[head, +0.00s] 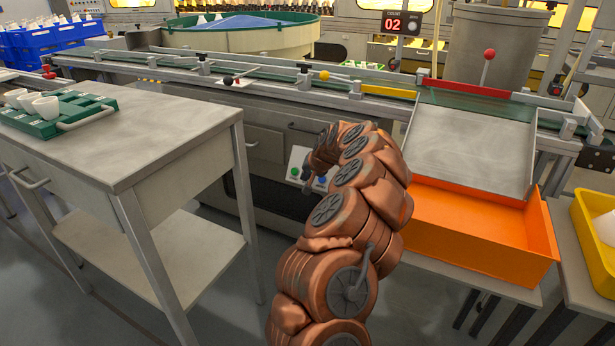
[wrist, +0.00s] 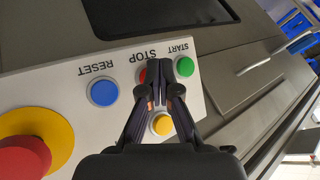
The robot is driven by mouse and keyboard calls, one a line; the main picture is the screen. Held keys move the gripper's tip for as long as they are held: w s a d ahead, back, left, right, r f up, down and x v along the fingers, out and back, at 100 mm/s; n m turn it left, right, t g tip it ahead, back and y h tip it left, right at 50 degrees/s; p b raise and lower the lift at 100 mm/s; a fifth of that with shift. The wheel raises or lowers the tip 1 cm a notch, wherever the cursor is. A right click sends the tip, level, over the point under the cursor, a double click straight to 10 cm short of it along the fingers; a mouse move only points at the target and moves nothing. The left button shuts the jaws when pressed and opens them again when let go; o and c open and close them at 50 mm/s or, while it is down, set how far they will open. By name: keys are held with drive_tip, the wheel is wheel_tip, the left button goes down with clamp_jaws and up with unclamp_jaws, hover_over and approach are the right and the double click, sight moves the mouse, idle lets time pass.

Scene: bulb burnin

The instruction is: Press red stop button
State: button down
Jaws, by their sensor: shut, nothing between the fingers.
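In the wrist view the red stop button (wrist: 142,75) shows only as a sliver of red beside my fingertips, under the upside-down label STOP (wrist: 139,54). My gripper (wrist: 157,68) is shut and empty, its tips in front of the stop button and hiding most of it. I cannot tell whether the tips touch it. The light control panel (wrist: 60,85) carries the button. In the head view the panel (head: 299,157) sits low on the conveyor's front, and my gripper (head: 308,186) is in front of it, mostly hidden by my arm.
A green START button (wrist: 184,66), a blue RESET button (wrist: 104,92) and a yellow button (wrist: 162,124) are close by. A large red mushroom button (wrist: 24,157) stands on a yellow disc. A grey table (head: 150,130) is left of my arm, an orange bin (head: 480,225) right.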

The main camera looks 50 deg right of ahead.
drive_tip(key=shift+r, duration=0.1)
idle(0.3)
drive_tip(key=shift+s+a+r+p, duration=0.3)
drive_tip(key=shift+a+p, duration=0.3)
drive_tip(key=shift+p, duration=0.55)
drive_tip(key=shift+s+a+r+p, duration=0.2)
drive_tip(key=shift+a+r+p, duration=0.2)
drive_tip(key=shift+a+p, duration=0.35)
drive_tip(key=shift+s+a+r+p, duration=0.15)
drive_tip(key=shift+a+r+p, duration=0.3)
drive_tip(key=shift+a+p, duration=0.35)
drive_tip(key=shift+s+a+r+p, duration=0.2)
drive_tip(key=shift+a+r+p, duration=0.3)
drive_tip(key=shift+p, duration=0.4)
drive_tip(key=shift+f, duration=0.1)
